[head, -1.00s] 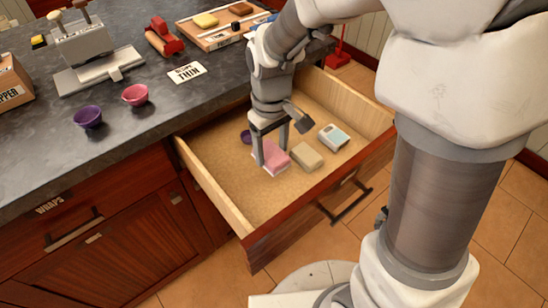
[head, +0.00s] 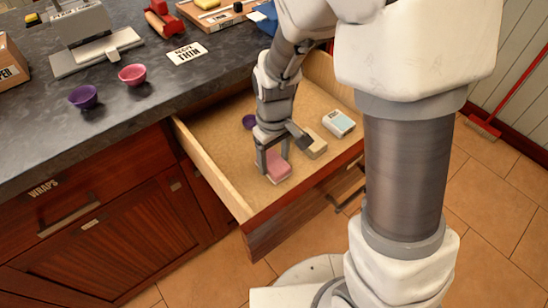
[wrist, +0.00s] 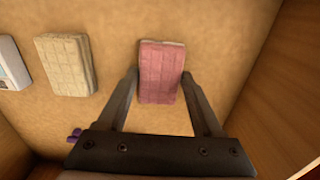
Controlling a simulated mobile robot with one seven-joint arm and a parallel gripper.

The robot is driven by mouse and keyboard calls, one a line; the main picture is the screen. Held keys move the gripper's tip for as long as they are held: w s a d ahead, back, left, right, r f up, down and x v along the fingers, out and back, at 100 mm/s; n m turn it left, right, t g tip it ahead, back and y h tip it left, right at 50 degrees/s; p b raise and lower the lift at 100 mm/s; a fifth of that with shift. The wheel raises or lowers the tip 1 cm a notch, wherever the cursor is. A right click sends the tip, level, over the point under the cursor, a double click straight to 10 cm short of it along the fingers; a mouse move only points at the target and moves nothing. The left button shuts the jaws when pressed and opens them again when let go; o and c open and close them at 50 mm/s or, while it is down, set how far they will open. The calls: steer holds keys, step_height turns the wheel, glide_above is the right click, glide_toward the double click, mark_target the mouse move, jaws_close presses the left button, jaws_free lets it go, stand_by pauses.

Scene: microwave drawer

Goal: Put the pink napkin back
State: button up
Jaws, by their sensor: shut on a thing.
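The pink napkin (head: 278,167) is a small folded block inside the open drawer (head: 215,172), near its front wall. My gripper (head: 271,168) reaches down into the drawer and is shut on the napkin. In the wrist view my gripper (wrist: 159,80) has one finger on each side of the pink napkin (wrist: 160,68), whose quilted top shows. I cannot tell whether the napkin touches the drawer floor. A tan block (head: 316,147) lies to its right, partly behind my gripper, and a white and blue box (head: 339,123) lies farther right.
A purple object (head: 249,121) lies farther back in the drawer. The drawer walls stand close around my gripper. The counter (head: 140,125) behind holds a purple bowl (head: 83,96), a pink bowl (head: 132,75) and a sign (head: 187,54). The drawer's left part is bare.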

mark_target(275, 163)
steer(key=o, duration=1.3)
steer(key=shift+f, duration=0.1)
step_height(275, 163, up, 12)
steer(key=p, duration=0.4)
steer(key=s+d+r+m+t, duration=0.2)
steer(key=s+d+r, duration=0.1)
steer(key=s+r, duration=0.1)
steer(key=s+d+r+m+t, duration=0.1)
steer(key=s+d+r+m, duration=0.1)
steer(key=s+d+r, duration=0.2)
steer(key=s+d+r+m+t, duration=0.2)
steer(key=s+d+r, duration=0.1)
steer(key=s+r, duration=0.1)
steer(key=shift+s+d+r+m+t, duration=0.1)
steer(key=shift+d+r+m+t, duration=0.1)
steer(key=shift+r, duration=0.25)
steer(key=shift+d+r+m+t, duration=0.1)
steer(key=shift+r+m, duration=0.1)
steer(key=shift+r, duration=0.25)
